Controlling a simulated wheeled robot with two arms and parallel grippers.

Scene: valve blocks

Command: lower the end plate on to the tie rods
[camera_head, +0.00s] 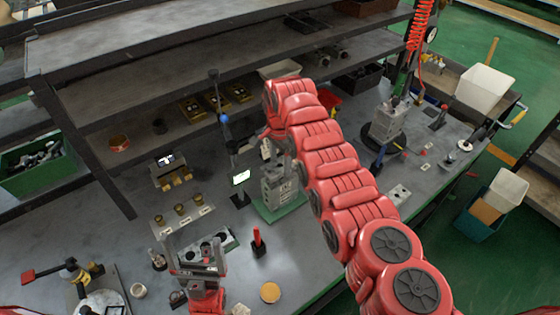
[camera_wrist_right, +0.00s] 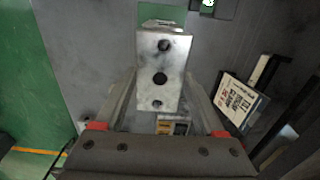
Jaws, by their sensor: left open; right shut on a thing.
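My right gripper (camera_head: 268,148) is above the grey valve block stack (camera_head: 277,188), which stands on a green mat (camera_head: 292,212). In the right wrist view, the right gripper (camera_wrist_right: 162,100) is shut on a pale metal end plate (camera_wrist_right: 160,88) with several dark holes in a line. The red arm partly hides the gripper and plate in the head view. I cannot make out the tie rods or whether the plate touches them. My left gripper (camera_head: 196,250) is open and empty, low at the front left, by a tray with dark round parts.
A small lit display (camera_head: 240,177) stands just left of the stack; a white lettered panel (camera_wrist_right: 240,101) shows close to the right finger in the wrist view. A red-handled tool (camera_head: 258,243) stands in front. Shelves (camera_head: 150,85) close off the back.

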